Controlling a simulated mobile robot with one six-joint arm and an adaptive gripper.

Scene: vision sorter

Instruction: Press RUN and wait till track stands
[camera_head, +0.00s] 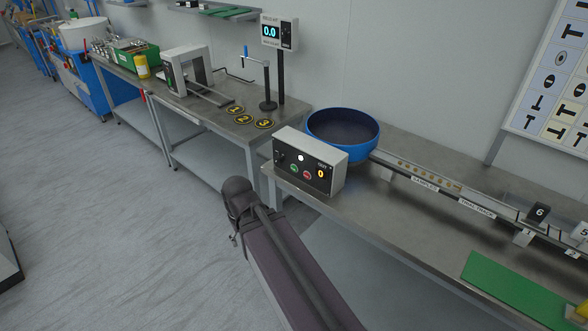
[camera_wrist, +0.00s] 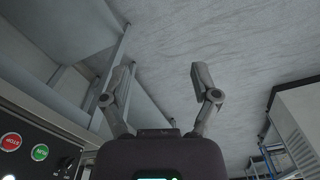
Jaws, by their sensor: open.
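The control box (camera_head: 333,181) stands at the front left of the right bench. Its front has a green button (camera_head: 294,170), a red button (camera_head: 307,175), a pale round lamp above them and an orange "0". In the wrist view the green button (camera_wrist: 40,152) and the red STOP button (camera_wrist: 11,140) show at the lower left. The track (camera_head: 440,188) runs right from the blue bowl (camera_head: 343,146), with a row of small parts on it; its motion cannot be judged. My gripper (camera_wrist: 163,75) is open and empty, apart from the box, over floor.
The left bench (camera_head: 215,114) carries a grey frame, a stand with a "0.0" display (camera_head: 269,31) and discs marked 1, 2 and 3. A green mat (camera_head: 510,290) lies at the right bench's front.

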